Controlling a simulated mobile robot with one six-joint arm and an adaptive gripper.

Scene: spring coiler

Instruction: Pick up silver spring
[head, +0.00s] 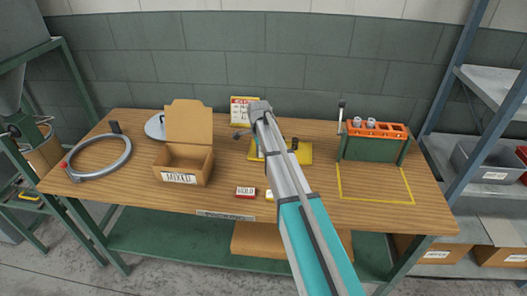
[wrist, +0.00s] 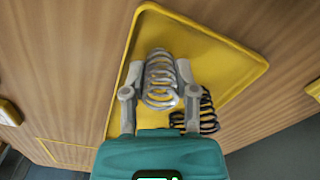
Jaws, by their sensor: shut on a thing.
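The silver spring (wrist: 161,80) shows in the wrist view between the two fingers of my gripper (wrist: 160,75), over the yellow tray (wrist: 205,52). My gripper is shut on it, one finger on each side. I cannot tell whether the spring still touches the tray. A dark spring (wrist: 203,112) is just right of my right finger, partly hidden by it. In the head view my arm covers much of the yellow tray (head: 298,153), and the silver spring cannot be made out there.
An open cardboard box labelled MIXED (head: 183,178) stands left on the table. A green rack with an orange top (head: 372,140) stands right, behind a yellow-taped area (head: 375,198). A metal ring (head: 98,168) lies far left. A small red labelled box (head: 245,192) is near the front edge.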

